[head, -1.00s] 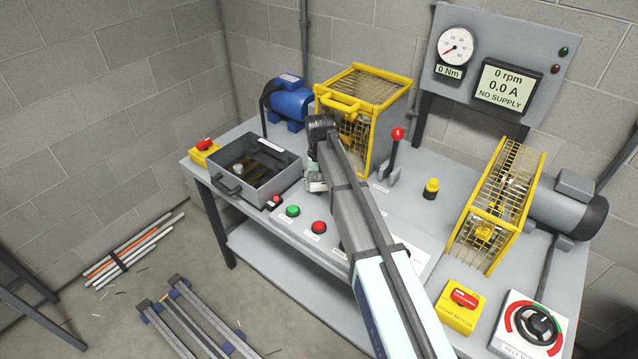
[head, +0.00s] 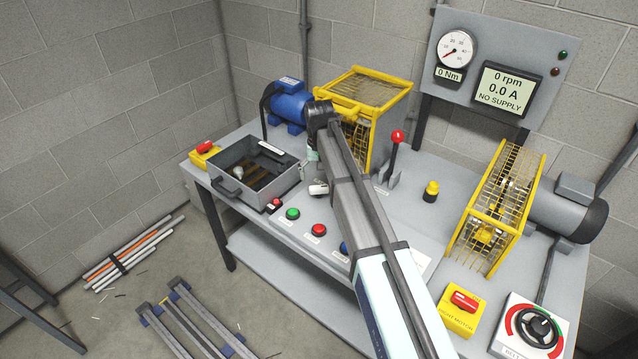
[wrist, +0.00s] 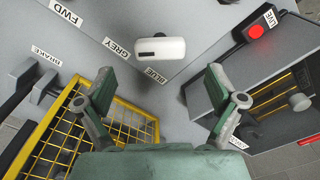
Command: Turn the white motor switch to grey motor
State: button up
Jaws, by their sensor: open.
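The white motor switch (wrist: 160,49) is a rounded white handle on the grey bench panel. The wrist view shows it lying crosswise between the GREY label (wrist: 116,48), at its left end, and the BLUE label (wrist: 155,76), just below it. In the head view the white switch (head: 318,189) shows beside my forearm. My gripper (wrist: 160,90) is open and empty, with its fingers spread either side of the switch in the picture and apart from it. In the head view my gripper is mostly hidden behind the arm. The grey motor (head: 565,212) stands at the right; the blue motor (head: 291,101) is at the back left.
A yellow cage (head: 375,90) stands close behind my gripper. A grey open box (head: 225,184) is left of the switch, with green (head: 292,213) and red (head: 319,230) buttons in front. A red-knobbed lever (head: 394,155) stands to the right. The display reads NO SUPPLY.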

aim_at(319, 187)
notch_tip(319, 187, up, 7)
dwell(0.3)
